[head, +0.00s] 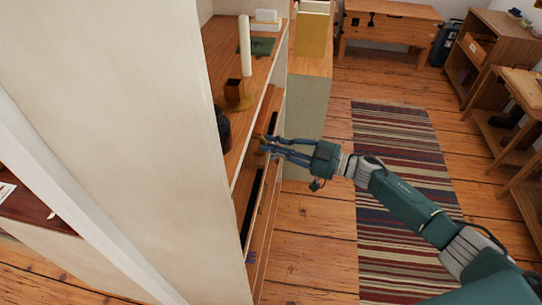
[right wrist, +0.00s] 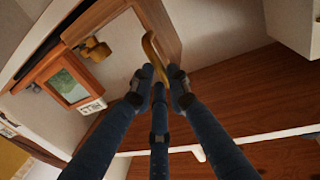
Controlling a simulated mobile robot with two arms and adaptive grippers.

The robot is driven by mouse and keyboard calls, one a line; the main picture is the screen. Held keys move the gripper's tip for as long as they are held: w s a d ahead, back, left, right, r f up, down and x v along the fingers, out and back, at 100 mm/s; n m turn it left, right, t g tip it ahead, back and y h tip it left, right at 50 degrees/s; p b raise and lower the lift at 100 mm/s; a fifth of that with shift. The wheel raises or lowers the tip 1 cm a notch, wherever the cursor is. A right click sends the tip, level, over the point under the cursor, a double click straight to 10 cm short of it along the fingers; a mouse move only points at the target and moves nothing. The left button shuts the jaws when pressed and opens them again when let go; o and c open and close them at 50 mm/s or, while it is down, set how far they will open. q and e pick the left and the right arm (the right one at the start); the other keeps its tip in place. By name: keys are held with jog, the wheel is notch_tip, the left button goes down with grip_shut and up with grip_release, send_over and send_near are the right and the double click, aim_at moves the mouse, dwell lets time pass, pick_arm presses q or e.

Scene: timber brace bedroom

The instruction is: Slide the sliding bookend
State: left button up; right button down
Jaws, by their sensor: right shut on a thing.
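My right gripper (head: 268,145) reaches in from the right to the open side of the white bookcase, just below a wooden shelf with objects on it. In the right wrist view, its fingers (right wrist: 160,82) are closed around the lower end of a curved brass piece (right wrist: 150,45). This brass piece stands in front of a wooden panel (right wrist: 165,22), which seems to be part of the sliding bookend; whether they are joined is not clear. In the head view the shelf and fingers mostly hide the bookend. My left gripper is in neither view.
A candle (head: 245,45) and a dark vase (head: 222,130) stand on the bookcase shelf (head: 262,62) above the gripper. In the right wrist view a framed picture (right wrist: 65,84) is at left. A striped rug (head: 400,150) and clear floor lie to the right.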

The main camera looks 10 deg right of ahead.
jog(key=shift+w+d, duration=0.3)
jog(key=shift+w, duration=0.3)
jog(key=c, duration=1.7)
grip_release()
jog(key=shift+o, duration=0.2)
jog(key=v, duration=1.2)
